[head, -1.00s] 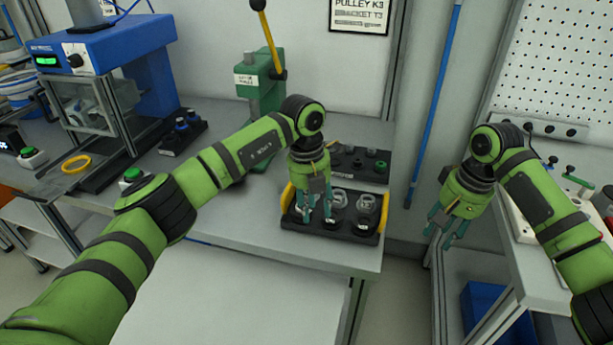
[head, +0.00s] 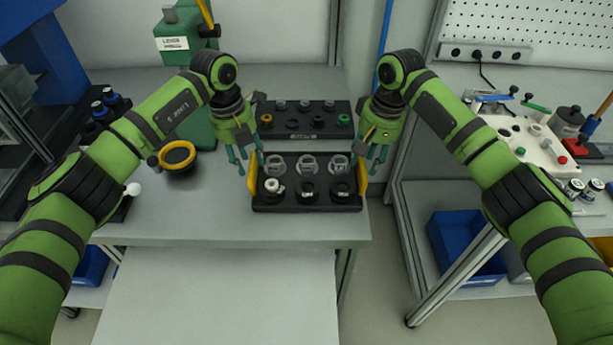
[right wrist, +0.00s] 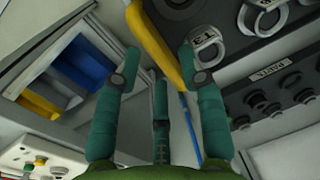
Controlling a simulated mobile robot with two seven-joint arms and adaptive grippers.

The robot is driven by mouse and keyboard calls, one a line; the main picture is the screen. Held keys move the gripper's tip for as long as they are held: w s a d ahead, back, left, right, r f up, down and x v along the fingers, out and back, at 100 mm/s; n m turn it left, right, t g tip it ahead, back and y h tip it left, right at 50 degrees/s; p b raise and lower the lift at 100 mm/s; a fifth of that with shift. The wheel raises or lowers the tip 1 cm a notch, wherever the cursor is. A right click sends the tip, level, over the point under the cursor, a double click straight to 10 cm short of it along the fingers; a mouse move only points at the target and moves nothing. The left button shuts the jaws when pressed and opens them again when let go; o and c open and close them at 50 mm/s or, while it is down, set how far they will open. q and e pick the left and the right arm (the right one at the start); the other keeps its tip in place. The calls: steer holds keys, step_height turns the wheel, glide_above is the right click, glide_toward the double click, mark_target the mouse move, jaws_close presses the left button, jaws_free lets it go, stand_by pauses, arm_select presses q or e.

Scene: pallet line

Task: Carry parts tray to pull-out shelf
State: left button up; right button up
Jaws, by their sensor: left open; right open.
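The black parts tray (head: 307,207) sits on the bench near its right front corner. My left gripper (head: 246,168) is open beside the left handle (head: 253,178). My right gripper (head: 376,165) is open beside the right handle (head: 363,176). In the right wrist view, the yellow handle (right wrist: 160,48) runs by the open fingers and does not look gripped. The pull-out shelf (head: 225,295) is a flat pale surface below the bench front, empty where visible.
A second black rack (head: 318,133) with small parts stands just behind the tray. A green lever press (head: 185,75) and a black bowl with a yellow rim (head: 178,158) are to the left.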

mark_target(253, 169)
arm_select(q)
steer(key=f, duration=0.3)
steer(key=shift+d+f, duration=0.3)
steer(key=shift+d, duration=0.05)
arm_select(e)
steer(key=f, duration=0.3)
steer(key=shift+a+f, duration=0.2)
steer(key=shift+f, duration=0.1)
arm_select(q)
steer(key=shift+f, duration=0.45)
arm_select(e)
steer(key=shift+a+f, duration=0.1)
steer(key=shift+f, duration=0.4)
arm_select(q)
jaws_close()
arm_select(e)
jaws_close()
arm_select(q)
steer(key=shift+w+r, duration=0.15)
steer(key=shift+r, duration=0.05)
arm_select(e)
steer(key=shift+w+r, duration=0.15)
steer(key=shift+r, duration=0.05)
